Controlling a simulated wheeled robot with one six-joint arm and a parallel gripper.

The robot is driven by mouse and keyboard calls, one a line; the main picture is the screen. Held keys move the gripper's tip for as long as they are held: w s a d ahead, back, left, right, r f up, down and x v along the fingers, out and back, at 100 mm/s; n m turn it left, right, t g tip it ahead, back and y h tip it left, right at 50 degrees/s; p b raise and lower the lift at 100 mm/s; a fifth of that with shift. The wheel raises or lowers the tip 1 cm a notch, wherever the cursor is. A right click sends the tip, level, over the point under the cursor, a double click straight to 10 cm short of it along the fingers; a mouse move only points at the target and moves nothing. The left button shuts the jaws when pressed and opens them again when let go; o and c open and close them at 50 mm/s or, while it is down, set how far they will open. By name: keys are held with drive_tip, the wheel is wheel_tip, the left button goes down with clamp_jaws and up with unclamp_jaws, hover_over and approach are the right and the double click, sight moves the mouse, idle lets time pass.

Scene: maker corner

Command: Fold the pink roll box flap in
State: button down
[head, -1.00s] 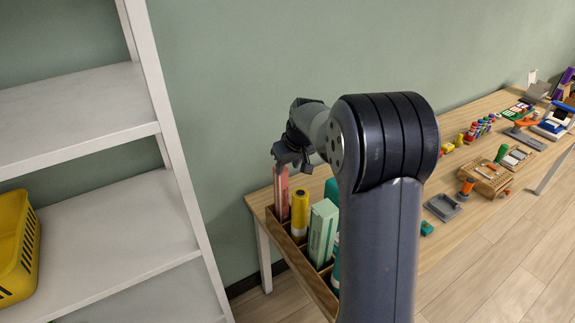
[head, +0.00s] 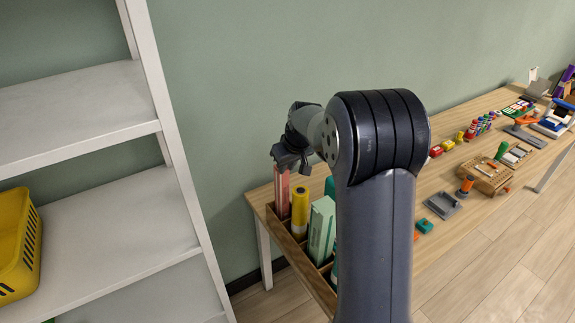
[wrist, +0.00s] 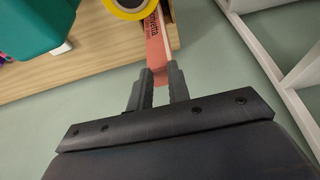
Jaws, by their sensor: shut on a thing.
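The pink roll box (head: 281,195) stands upright in the far left corner of the wooden rack on the table. In the wrist view, the pink roll box (wrist: 157,48) shows its printed side. My gripper (head: 287,168) is at the top end of this box. In the wrist view, my gripper (wrist: 160,76) has its fingers on both sides of the pink end, shut on it. The flap cannot be told apart from the box between the fingers.
A yellow roll (head: 299,212) stands close beside the pink box. A mint box (head: 321,228) is in a nearer slot. White shelves (head: 90,110) with a yellow basket (head: 20,245) stand on the left. Several tools and small items lie farther along the table (head: 455,245).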

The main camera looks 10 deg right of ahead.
drive_tip(key=b, duration=0.3)
drive_tip(key=f+t+b, duration=0.1)
drive_tip(key=b, duration=0.2)
drive_tip(key=shift+s+t, duration=0.2)
drive_tip(key=shift+t, duration=0.1)
drive_tip(key=shift+y+b, duration=0.3)
drive_tip(key=shift+b, duration=0.05)
drive_tip(key=shift+r, duration=0.1)
drive_tip(key=c, duration=1.3)
unclamp_jaws()
drive_tip(key=shift+r, duration=0.1)
drive_tip(key=b+v, duration=0.1)
drive_tip(key=v, duration=0.9)
drive_tip(key=shift+s+d+r, duration=0.1)
drive_tip(key=shift+s+r, duration=0.1)
drive_tip(key=shift+s, duration=0.1)
